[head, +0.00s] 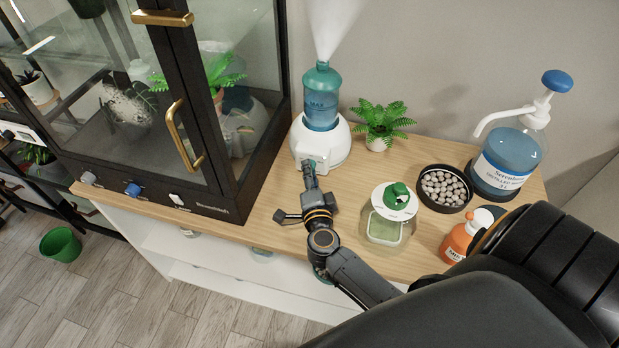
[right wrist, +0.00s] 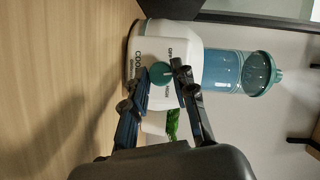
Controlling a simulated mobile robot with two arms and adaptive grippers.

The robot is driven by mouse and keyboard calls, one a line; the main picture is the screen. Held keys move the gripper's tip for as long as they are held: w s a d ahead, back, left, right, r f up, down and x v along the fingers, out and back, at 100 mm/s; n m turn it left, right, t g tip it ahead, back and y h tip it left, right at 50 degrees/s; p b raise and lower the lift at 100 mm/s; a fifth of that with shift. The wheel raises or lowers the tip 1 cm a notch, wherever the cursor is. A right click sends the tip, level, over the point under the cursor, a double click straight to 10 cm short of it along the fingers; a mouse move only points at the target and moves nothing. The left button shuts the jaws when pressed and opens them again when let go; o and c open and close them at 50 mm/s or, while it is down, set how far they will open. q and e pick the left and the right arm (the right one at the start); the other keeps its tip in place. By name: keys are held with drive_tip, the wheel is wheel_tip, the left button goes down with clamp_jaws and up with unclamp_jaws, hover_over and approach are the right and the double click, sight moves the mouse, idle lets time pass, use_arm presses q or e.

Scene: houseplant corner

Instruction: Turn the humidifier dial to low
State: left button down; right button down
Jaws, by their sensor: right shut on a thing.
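The white humidifier (head: 330,143) with its blue water bottle (head: 321,100) stands upright near the back of the wooden counter. Mist rises from its top. Its round teal dial (right wrist: 160,73) is on the white front, with small lettering around it. A light pointer mark on the dial faces right in the right wrist view, but the setting is too small to read surely. My right gripper (head: 309,166) reaches the humidifier's front and is shut on the dial. Its fingers (right wrist: 153,92) also show in the right wrist view. My left gripper is not in view.
A black-framed glass cabinet (head: 170,130) stands left of the humidifier. A small fern (head: 382,123) is close on its right. A pebble bowl (head: 444,188), green-lidded jar (head: 388,222), orange bottle (head: 461,238) and large blue pump bottle (head: 507,158) stand farther right. Bare counter (head: 262,222) lies in front.

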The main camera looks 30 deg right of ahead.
drive_tip(key=shift+f+m+t+b, duration=0.15)
drive_tip(key=shift+m+t+b, duration=0.15)
drive_tip(key=shift+m+b, duration=0.6)
drive_tip(key=c, duration=1.1)
unclamp_jaws()
drive_tip(key=v, duration=1.2)
